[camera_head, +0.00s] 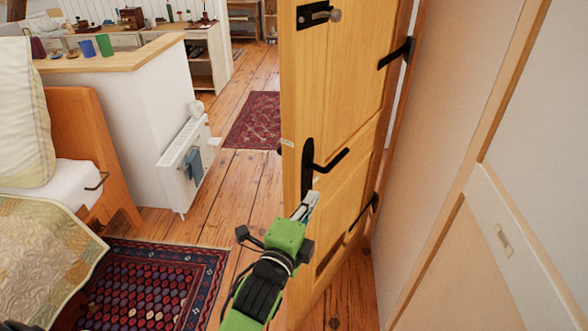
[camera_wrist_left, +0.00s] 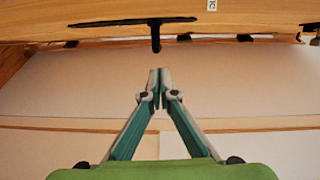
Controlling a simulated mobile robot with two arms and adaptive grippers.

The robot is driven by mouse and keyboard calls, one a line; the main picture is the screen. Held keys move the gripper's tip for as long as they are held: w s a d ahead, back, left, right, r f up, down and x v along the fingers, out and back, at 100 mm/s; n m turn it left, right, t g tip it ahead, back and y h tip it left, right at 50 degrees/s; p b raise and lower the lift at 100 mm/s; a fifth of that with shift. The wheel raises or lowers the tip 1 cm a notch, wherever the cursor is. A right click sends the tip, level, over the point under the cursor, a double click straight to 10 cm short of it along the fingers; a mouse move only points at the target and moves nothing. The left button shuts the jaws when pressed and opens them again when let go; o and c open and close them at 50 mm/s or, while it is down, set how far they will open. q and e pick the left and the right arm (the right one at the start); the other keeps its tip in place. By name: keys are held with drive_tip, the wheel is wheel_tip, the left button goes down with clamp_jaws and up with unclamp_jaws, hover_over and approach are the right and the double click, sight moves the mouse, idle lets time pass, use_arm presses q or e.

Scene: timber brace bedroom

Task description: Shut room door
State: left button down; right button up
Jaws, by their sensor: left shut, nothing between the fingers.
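The wooden room door (camera_head: 340,90) stands open in the middle of the head view, its hinge side to the right by the wall. A black lever handle (camera_head: 328,163) sits on its face, with a dark knob latch (camera_head: 320,14) higher up. My left gripper (camera_head: 312,200) is shut and empty, just below the handle in the head view. In the left wrist view, the shut fingertips (camera_wrist_left: 159,72) point toward the door (camera_wrist_left: 90,25) and its black handle (camera_wrist_left: 155,38), with a visible gap in the picture. My right gripper is not in view.
A bed (camera_head: 60,180) and a patterned rug (camera_head: 150,285) lie to the left. A white radiator (camera_head: 183,165) is on the half wall. Wooden floor (camera_head: 240,185) is clear left of the door. A panelled wall (camera_head: 450,120) stands close on the right.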

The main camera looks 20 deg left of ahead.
sight(307, 163)
use_arm(q)
drive_tip(key=w+p, duration=0.1)
drive_tip(key=w, duration=0.2)
drive_tip(key=w+r, duration=0.1)
drive_tip(key=w, duration=0.2)
drive_tip(key=w+r+p, duration=0.1)
drive_tip(key=w, duration=0.2)
drive_tip(key=shift+w+a+r+p, duration=0.15)
drive_tip(key=shift+w+a+p, duration=0.15)
drive_tip(key=shift+a, duration=0.05)
drive_tip(key=a, duration=0.1)
drive_tip(key=w+a+p, duration=0.1)
drive_tip(key=a, duration=0.1)
drive_tip(key=shift+a, duration=0.5)
